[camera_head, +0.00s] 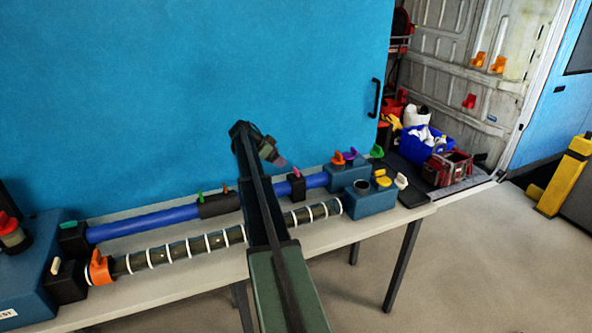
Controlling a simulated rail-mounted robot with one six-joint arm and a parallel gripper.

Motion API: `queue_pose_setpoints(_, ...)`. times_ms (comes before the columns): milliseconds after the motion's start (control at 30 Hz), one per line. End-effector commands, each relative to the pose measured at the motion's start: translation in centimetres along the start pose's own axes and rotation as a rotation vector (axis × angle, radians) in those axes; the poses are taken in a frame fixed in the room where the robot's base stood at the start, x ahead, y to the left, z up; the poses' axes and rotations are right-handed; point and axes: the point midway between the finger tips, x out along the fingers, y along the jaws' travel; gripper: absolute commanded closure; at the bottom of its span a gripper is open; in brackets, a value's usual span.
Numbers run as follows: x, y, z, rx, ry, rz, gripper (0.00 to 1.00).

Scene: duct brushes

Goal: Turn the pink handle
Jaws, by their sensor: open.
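The small pink handle (296,171) stands on a dark fitting on the blue pipe (155,222), right of the table's middle. My arm reaches up across the table, and its end bends down to the right. My gripper (279,161) is just left of the pink handle and slightly higher in the picture, with a small gap between them. It is open, with nothing seen between its fingers. The fingers are small and hard to make out here. My arm hides part of both pipes.
A white-ringed dark pipe (190,246) with an orange clamp (100,268) lies in front. Red (338,158), purple (350,153) and green (376,151) handles stand close together at right. A blue panel (200,80) rises behind the table.

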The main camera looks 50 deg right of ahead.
Motion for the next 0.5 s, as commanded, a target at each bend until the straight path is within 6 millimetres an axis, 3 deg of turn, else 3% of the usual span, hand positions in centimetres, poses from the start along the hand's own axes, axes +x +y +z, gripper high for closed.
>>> queue_pose_setpoints(167, 2.5, 0.0, 0.6, -0.002, -0.001, 0.0, 0.17)
queue_pose_setpoints(500, 10.1, 0.0, 0.6, -0.002, -0.002, 0.001, 0.17)
